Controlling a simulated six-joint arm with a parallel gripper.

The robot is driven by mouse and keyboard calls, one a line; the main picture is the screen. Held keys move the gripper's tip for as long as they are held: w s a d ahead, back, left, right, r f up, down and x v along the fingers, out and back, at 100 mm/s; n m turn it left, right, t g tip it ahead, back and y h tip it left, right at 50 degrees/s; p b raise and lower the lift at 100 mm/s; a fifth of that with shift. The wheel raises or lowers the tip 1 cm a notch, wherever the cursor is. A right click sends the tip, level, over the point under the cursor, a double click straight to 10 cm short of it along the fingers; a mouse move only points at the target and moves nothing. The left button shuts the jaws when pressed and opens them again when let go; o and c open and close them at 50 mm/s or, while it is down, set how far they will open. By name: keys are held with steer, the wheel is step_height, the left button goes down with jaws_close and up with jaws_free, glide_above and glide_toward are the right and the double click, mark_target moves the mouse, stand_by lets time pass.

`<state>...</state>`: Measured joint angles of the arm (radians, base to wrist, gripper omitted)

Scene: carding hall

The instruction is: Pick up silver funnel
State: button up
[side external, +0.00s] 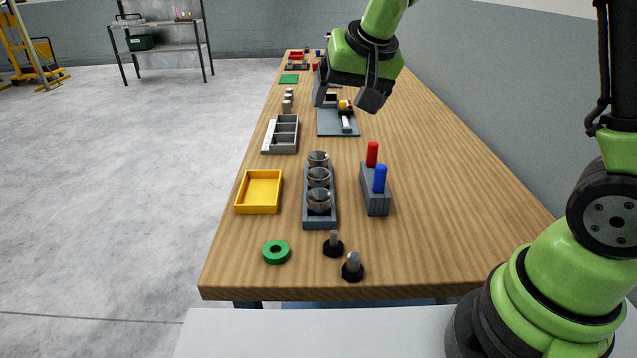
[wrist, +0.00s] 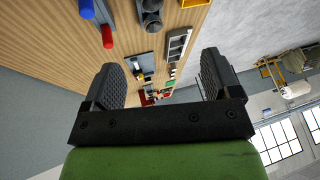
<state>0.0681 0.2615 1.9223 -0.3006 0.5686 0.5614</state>
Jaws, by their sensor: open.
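My gripper (side external: 345,95) is open and empty, above the table and beyond the rack. In the wrist view the two fingers of my gripper (wrist: 160,75) are spread wide with nothing between them. Part of the rack (wrist: 151,20) shows at the top edge there.
Right of the rack, a grey block (side external: 377,200) holds a red peg (side external: 372,153) and a blue peg (side external: 380,178) upright. A yellow tray (side external: 258,191) and grey compartment tray (side external: 281,134) are left. A green ring (side external: 277,251) and two black-based pegs stand in front.

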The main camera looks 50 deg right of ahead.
steer(key=m, duration=0.1)
glide_toward(319, 172)
steer(key=shift+w+a+f+g+h, duration=0.2)
steer(key=shift+a+f+g+h, duration=0.15)
steer(key=shift+a+f, duration=0.75)
steer(key=shift+d+x, duration=0.15)
steer(key=shift+x, duration=1.3)
steer(key=shift+d+x, duration=0.15)
steer(key=shift+x, duration=1.25)
steer(key=shift+c, duration=0.5)
steer(key=shift+r, duration=0.1)
steer(key=c, duration=1)
